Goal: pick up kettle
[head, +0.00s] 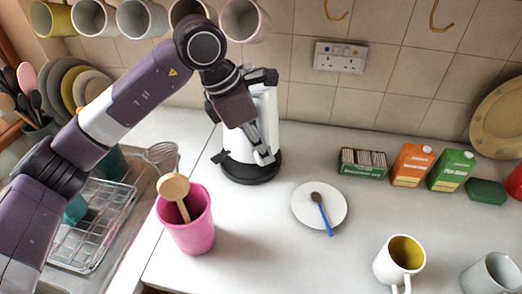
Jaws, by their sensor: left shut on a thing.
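The white kettle (238,137) with a black base (250,171) stands on the counter near the back wall, upright. My left gripper (262,150) reaches down in front of the kettle and is shut at its near side. My wrist and fingers cover much of the kettle's upper part, so the exact grip is partly hidden. I cannot tell if the kettle is lifted from its base. My right gripper is not in the head view.
A white plate (305,212) with a spoon lies to the right. Cartons (411,166) stand along the wall. Mugs (245,20) hang above.

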